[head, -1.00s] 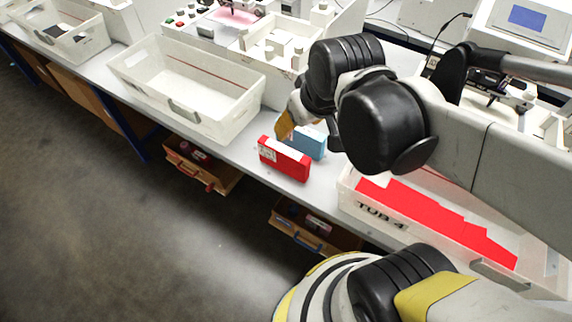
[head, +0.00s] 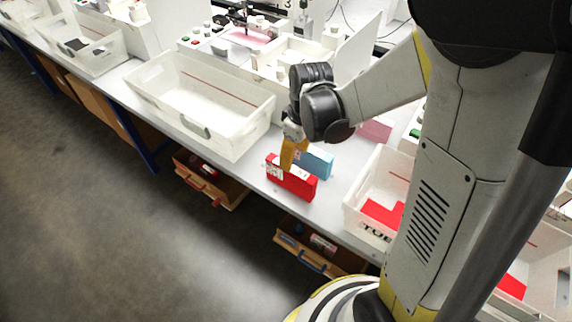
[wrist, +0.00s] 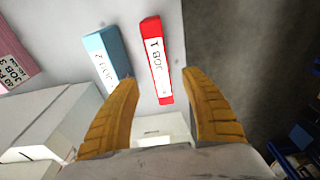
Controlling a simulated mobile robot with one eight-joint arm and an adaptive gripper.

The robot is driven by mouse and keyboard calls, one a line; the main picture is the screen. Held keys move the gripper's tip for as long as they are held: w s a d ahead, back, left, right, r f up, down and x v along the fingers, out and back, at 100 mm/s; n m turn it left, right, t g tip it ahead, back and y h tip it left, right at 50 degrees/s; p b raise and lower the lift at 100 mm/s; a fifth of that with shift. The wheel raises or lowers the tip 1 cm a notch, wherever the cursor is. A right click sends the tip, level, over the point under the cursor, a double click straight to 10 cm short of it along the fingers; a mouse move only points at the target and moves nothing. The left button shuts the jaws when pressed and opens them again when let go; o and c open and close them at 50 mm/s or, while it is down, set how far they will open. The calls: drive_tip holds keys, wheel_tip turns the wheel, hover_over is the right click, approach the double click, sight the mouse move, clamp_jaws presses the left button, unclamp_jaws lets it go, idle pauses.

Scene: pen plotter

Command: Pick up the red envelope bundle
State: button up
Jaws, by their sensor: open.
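The red envelope bundle (head: 291,180) stands on edge on the grey bench near its front edge. In the wrist view the red bundle (wrist: 156,60), with a white label reading JOB 1, lies ahead of and between my open fingers. My gripper (head: 289,158) is above and just behind the red bundle in the head view, its yellow fingers partly overlapping it. In the wrist view my gripper (wrist: 160,82) is open and nothing is held in it. Contact with the bundle cannot be told.
A blue bundle (head: 316,162) marked JOB 2 stands close beside the red one. A pink bundle (head: 376,130) is farther right. An empty white tub (head: 253,134) is to the left; a tub with red contents (head: 359,221) is to the right.

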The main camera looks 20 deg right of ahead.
sight(291, 173)
drive_tip(key=f+b, duration=0.1)
drive_tip(key=f, duration=0.2)
drive_tip(key=f+b, duration=0.1)
drive_tip(key=f, duration=0.2)
drive_tip(key=w+f+b, duration=0.1)
drive_tip(key=f+b, duration=0.1)
drive_tip(key=f, duration=0.1)
drive_tip(key=shift+a+f, duration=0.1)
drive_tip(key=shift+a, duration=0.25)
clamp_jaws()
